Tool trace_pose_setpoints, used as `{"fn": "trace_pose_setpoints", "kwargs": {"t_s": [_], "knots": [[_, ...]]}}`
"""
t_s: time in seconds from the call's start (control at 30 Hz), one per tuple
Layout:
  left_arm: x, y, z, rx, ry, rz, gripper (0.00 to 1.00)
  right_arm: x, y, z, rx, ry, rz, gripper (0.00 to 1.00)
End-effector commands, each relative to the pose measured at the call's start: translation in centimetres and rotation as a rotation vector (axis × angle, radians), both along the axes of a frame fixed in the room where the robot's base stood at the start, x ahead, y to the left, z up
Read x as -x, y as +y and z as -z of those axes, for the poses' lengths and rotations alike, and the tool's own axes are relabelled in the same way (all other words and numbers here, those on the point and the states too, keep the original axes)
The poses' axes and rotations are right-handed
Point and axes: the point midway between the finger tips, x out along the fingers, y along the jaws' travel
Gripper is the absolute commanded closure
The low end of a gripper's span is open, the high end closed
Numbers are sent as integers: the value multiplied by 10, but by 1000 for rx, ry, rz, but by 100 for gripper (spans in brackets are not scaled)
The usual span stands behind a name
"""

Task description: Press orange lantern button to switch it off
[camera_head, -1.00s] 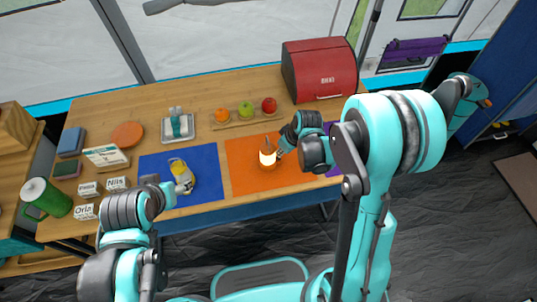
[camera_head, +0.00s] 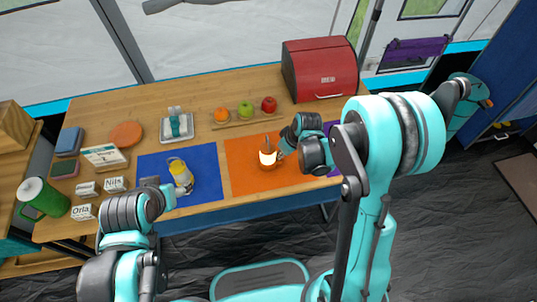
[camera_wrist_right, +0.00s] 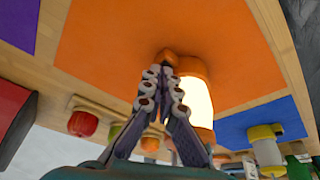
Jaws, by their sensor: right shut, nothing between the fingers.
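The orange lantern (camera_head: 268,159) stands on the orange mat (camera_head: 240,177), and its pale body glows. It also shows glowing in the right wrist view (camera_wrist_right: 198,102), with an orange end. My right gripper (camera_head: 281,153) is beside the lantern, on its right side in the head view. In the right wrist view the gripper (camera_wrist_right: 168,72) is shut and empty, its tips close to a small orange knob on the lantern. I cannot tell whether they touch. My left gripper (camera_head: 172,191) is by the yellow lantern (camera_head: 180,172); its finger opening is unclear.
The yellow lantern stands on a blue mat (camera_head: 207,180). A wooden tray (camera_head: 232,122) with fruit and a red bread box (camera_head: 320,70) are behind.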

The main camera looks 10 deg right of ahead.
Motion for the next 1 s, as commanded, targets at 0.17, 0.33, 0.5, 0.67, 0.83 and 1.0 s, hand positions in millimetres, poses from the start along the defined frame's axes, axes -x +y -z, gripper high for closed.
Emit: {"fn": "trace_pose_setpoints", "kwargs": {"t_s": [0.17,0.33,0.5,0.67,0.83,1.0], "knots": [[0,0,1,0,0,0,36,0,0,2,0,0,0,100],[0,0,0,0,0,0,36,0,0,-1,0,0,0,100],[0,0,-10,0,0,0,36,0,0,-13,0,0,0,100],[0,0,-20,0,0,0,36,0,0,-27,0,0,0,100],[0,0,-31,0,0,0,36,0,0,-41,0,0,0,100],[0,0,-41,0,0,0,36,0,0,-55,0,0,0,100]]}}
